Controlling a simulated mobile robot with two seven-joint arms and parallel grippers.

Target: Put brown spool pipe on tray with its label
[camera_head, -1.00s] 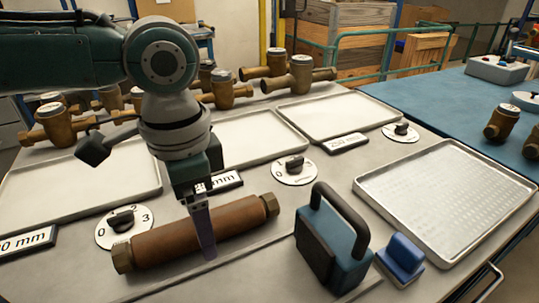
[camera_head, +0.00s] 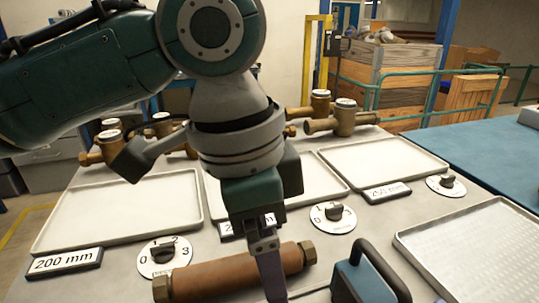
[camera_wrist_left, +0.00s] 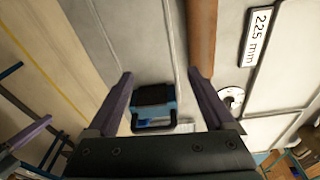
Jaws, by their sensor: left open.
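The brown spool pipe (camera_head: 230,272) with hexagonal ends lies on the bench at the front. My left gripper (camera_head: 267,268) is in front of its right half. In the left wrist view the gripper (camera_wrist_left: 162,74) is open and empty, with the pipe (camera_wrist_left: 202,35) by its right fingertip; contact cannot be told. The left tray (camera_head: 120,210) has a "200 mm" label (camera_head: 65,263). The middle tray (camera_head: 318,180) has a label partly hidden by my arm, reading "225 mm" in the left wrist view (camera_wrist_left: 258,36). The right tray (camera_head: 385,160) has a "250 mm" label (camera_head: 387,193). All three look empty.
A blue-black block with a handle (camera_head: 365,275) stands right of the pipe. Dial knobs (camera_head: 165,256) sit between the trays and the front. A textured tray (camera_head: 475,240) is at the right. Brass meters (camera_head: 345,118) stand behind the trays.

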